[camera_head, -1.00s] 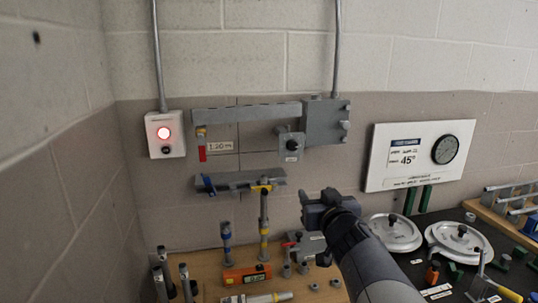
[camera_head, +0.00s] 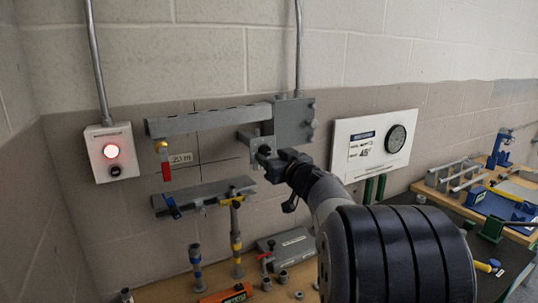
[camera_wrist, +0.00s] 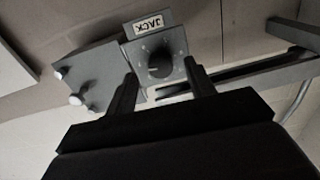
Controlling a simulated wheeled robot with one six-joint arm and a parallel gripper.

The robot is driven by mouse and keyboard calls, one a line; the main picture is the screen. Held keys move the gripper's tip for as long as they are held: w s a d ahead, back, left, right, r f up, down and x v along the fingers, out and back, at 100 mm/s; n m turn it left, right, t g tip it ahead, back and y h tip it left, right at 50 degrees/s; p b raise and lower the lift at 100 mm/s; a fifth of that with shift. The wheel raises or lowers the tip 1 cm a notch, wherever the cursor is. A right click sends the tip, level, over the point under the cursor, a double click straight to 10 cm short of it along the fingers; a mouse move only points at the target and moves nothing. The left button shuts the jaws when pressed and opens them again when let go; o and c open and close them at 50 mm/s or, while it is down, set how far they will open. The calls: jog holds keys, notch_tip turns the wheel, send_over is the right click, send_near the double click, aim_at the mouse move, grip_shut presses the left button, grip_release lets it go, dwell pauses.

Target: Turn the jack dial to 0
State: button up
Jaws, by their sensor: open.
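The jack dial (camera_wrist: 160,64) is a dark round knob on a grey plate in the wrist view, beside an upside-down "JACK" label (camera_wrist: 148,24). Small marks surround the knob, but its pointer is too dark to read. My gripper (camera_wrist: 160,82) is open, with one finger on each side of the knob in that view. I cannot tell whether the fingers touch it. In the head view my gripper (camera_head: 267,156) is at the wall unit and hides the knob; only part of the jack's plate (camera_head: 247,138) shows.
A grey box (camera_head: 293,122) and a long bar (camera_head: 208,120) adjoin the dial. A shelf (camera_head: 190,195) with tools is below. A switch box with a lit red lamp (camera_head: 111,152) is left, and a white board with a gauge (camera_head: 372,143) is right.

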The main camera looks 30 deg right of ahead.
jog(key=shift+w+a, duration=0.1)
jog(key=shift+w, duration=0.95)
jog(key=c, duration=1)
jog(key=shift+n, duration=0.3)
